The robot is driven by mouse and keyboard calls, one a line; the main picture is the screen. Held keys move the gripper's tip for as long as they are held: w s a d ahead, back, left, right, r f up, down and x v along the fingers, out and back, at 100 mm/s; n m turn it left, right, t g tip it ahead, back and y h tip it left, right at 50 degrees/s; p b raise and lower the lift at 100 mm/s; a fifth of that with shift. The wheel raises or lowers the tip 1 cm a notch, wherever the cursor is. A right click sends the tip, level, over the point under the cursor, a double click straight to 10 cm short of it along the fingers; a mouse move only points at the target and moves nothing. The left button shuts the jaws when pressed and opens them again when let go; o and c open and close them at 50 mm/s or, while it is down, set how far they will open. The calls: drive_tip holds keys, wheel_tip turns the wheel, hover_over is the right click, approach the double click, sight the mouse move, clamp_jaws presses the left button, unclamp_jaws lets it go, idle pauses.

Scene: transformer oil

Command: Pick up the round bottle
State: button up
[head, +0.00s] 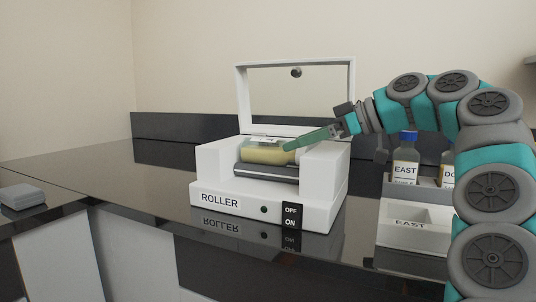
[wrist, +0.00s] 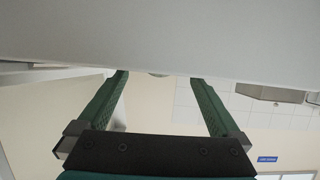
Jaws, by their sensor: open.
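A yellowish round bottle (head: 262,156) lies on its side on the dark roller (head: 268,172) inside the white roller machine (head: 325,190), whose clear-windowed lid (head: 295,64) stands up. My gripper (head: 290,147) reaches in from the right, its green fingertips at the right end of the bottle; whether they touch it, I cannot tell. In the wrist view my gripper (wrist: 158,76) is open, its two fingers apart. A pale grey surface crosses the top of that view, and no bottle can be made out between the fingers.
A white holder (head: 392,212) marked EAST stands at the right with an upright bottle (head: 405,172) with a blue cap, also marked EAST. A second labelled bottle (head: 447,176) is partly behind my arm.

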sight(281, 148)
drive_tip(key=shift+x, duration=2.75)
clamp_jaws()
